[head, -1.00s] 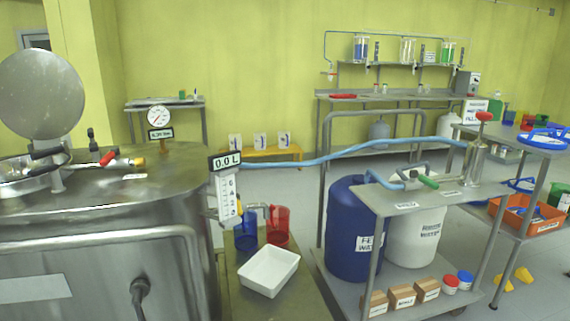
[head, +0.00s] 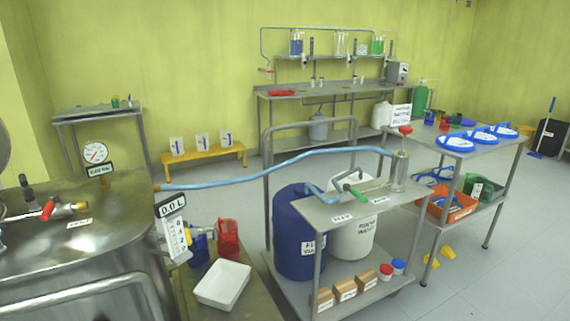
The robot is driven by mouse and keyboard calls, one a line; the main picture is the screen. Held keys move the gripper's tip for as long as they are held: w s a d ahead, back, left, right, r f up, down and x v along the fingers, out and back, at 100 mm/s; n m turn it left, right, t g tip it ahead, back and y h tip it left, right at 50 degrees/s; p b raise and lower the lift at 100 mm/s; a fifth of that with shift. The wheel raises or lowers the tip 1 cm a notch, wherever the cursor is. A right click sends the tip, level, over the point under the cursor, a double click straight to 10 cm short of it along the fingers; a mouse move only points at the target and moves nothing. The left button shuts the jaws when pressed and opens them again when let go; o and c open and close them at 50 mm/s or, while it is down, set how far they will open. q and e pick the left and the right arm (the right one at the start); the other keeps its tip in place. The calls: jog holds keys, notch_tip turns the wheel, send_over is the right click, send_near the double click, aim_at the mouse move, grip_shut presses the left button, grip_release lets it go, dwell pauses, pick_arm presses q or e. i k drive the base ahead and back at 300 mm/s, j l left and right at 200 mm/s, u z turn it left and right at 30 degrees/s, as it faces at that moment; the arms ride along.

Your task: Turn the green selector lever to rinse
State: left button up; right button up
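The green selector lever (head: 360,197) sits on top of the metal cart (head: 322,216), beside a grey pipe fitting above the drums. Small white labels lie on the cart top on either side of it, one at the left (head: 341,218) and one at the right (head: 380,201); their text is too small to read surely. The lever points toward the front right, toward the right label. A blue hose runs from the steel vessel to the pump (head: 399,170) with a red handle on the cart. Neither of my grippers is in view.
A blue drum (head: 297,240) and a white drum (head: 352,240) stand on the cart's lower shelf with several small boxes. A steel vessel (head: 90,225) stands at left. A side table (head: 490,150) stands at right. Open floor lies at the lower right.

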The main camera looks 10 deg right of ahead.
aim_at(347, 186)
jog(key=i+l+z, duration=0.15)
jog(key=i+l, duration=0.75)
jog(key=i+j, duration=0.1)
jog(key=i, duration=0.7)
